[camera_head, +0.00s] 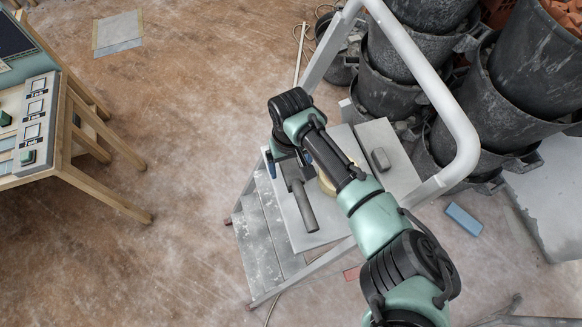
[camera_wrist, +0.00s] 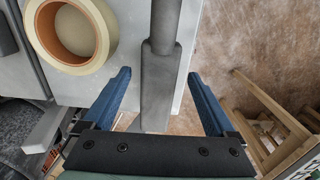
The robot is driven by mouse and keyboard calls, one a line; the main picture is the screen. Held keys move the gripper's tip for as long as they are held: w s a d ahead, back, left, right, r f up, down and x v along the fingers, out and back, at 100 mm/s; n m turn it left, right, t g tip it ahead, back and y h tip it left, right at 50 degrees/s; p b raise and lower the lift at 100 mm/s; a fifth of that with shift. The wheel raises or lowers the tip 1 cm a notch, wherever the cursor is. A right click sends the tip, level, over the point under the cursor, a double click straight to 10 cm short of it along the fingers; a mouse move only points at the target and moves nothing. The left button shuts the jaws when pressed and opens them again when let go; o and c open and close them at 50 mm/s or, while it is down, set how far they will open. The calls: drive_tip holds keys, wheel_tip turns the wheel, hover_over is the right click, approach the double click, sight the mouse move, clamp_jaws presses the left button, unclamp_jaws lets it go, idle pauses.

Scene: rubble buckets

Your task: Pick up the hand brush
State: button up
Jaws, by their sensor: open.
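A long grey tool that looks like the hand brush (camera_head: 304,207) lies on the light top of a step ladder (camera_head: 268,222), its round end sticking out toward the lower right. In the wrist view its grey body (camera_wrist: 160,75) runs down the middle, a thin round part above and a wider flat part below. I cannot see bristles. My gripper (camera_wrist: 159,76) is open, with one blue finger on each side of the tool and gaps on both sides. The tool appears untouched; how deep it sits between the fingers I cannot tell. My arm covers part of the ladder top.
A tape roll (camera_wrist: 108,32) lies left of the tool in the wrist view. A dark grey block (camera_head: 380,159) sits on the ladder top. The ladder's white rail (camera_head: 425,75) rises beside my arm. Black buckets (camera_head: 385,85) stand behind; a wooden-framed console (camera_head: 75,125) stands left.

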drive_tip(key=shift+f, duration=0.8)
drive_tip(key=shift+d, duration=0.1)
drive_tip(key=shift+c, duration=0.3)
clamp_jaws()
